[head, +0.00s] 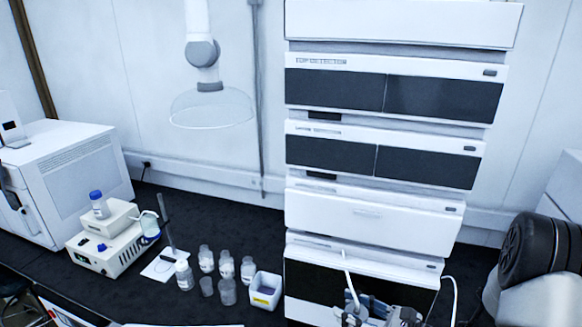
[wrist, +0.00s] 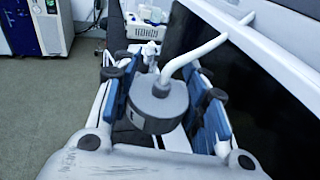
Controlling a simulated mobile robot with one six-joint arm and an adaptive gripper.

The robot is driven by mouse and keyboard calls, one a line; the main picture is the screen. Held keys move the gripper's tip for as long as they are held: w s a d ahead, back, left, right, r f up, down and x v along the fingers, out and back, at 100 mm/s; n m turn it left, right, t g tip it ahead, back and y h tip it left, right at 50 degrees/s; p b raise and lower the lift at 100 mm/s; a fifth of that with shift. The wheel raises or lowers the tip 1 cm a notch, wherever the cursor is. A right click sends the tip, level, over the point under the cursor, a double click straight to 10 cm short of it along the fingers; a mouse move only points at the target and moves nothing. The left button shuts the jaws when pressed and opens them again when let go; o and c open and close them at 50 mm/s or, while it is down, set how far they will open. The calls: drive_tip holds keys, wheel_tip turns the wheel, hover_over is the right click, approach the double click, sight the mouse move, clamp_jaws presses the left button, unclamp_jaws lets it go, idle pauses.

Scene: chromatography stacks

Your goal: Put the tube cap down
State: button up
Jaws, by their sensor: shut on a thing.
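The tube cap (wrist: 158,104) is a dark grey round cap with a lighter top. A white tube (wrist: 205,48) rises from its top and bends to the right in the wrist view. My gripper (wrist: 162,98) is shut on the cap, with a blue-padded finger on each side. In the head view my gripper (head: 378,310) is at the bottom edge, in front of the lowest module of the stack. The white tube (head: 348,272) stands up from it there. The cap itself is hard to make out in the head view.
The white chromatography stack (head: 375,215) stands right behind my gripper. Several clear bottles (head: 226,267) and a small white box (head: 265,290) stand to its left on the dark bench (head: 235,218). A white instrument (head: 115,245) carries a blue-capped bottle (head: 99,205) further left.

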wheel_tip(320, 180, down, 14)
drive_tip(key=b, duration=1.2)
drive_tip(key=shift+f+b, duration=0.2)
drive_tip(key=shift+b, duration=0.2)
